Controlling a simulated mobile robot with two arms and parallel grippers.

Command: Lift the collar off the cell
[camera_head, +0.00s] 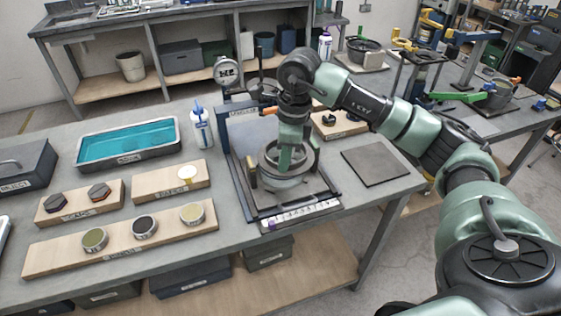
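My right arm reaches in from the right, and my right gripper (286,160) points down at a round dark grey assembly inside a lever frame (248,203). The assembly has a ring-shaped collar (268,162) at the top and a grey round cell (284,184) below it. The collar appears to sit around the top of the cell. The gripper's green fingers reach down to the collar's middle. The arm and hand hide the far side, and I cannot tell whether the fingers are closed on anything. My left gripper does not show.
A bottle (201,127) and a blue-lined tray (128,144) stand left of the frame. Wooden boards with round and hexagonal pieces (144,227) lie at the left front. A bare dark mat (375,166) lies to the right. A round gauge (226,72) stands behind.

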